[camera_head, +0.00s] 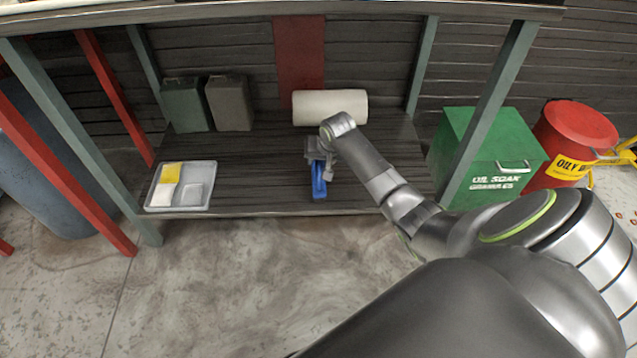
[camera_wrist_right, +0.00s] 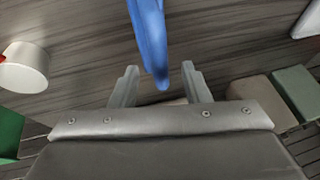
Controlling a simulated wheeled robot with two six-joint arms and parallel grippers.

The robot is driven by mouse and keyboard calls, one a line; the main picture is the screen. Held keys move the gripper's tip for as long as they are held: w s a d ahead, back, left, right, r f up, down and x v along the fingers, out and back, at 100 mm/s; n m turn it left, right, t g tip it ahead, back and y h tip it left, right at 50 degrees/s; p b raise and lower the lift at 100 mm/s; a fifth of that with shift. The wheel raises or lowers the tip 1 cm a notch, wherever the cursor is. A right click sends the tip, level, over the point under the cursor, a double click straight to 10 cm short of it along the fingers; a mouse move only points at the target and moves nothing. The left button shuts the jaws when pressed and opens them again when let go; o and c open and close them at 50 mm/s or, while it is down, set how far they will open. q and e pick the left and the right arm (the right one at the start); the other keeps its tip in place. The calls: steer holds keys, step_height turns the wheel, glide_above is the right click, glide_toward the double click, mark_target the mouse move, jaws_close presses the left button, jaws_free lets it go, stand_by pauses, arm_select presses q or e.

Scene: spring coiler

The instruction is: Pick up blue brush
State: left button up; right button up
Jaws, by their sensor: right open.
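The blue brush (camera_head: 318,180) lies on the dark lower shelf (camera_head: 250,165), near its front edge. My right gripper (camera_head: 321,160) is over the back part of the brush, which it partly hides in the head view. In the right wrist view, the brush (camera_wrist_right: 151,40) comes in from the top, and its narrow end shows between and just beyond the two open fingers of my right gripper (camera_wrist_right: 160,85). I cannot tell the exact height gap between fingers and brush. My left gripper is not in view.
A white roll (camera_head: 330,106) lies behind my gripper. A grey tray (camera_head: 181,208) with yellow and white items sits at the left of the shelf. Two metal cans (camera_head: 230,102) stand at the back left. A green box (camera_head: 487,150) and red bin (camera_head: 572,135) stand right.

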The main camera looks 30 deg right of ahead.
steer(key=shift+b+x, duration=0.5)
steer(key=shift+x, duration=0.65)
jaws_close()
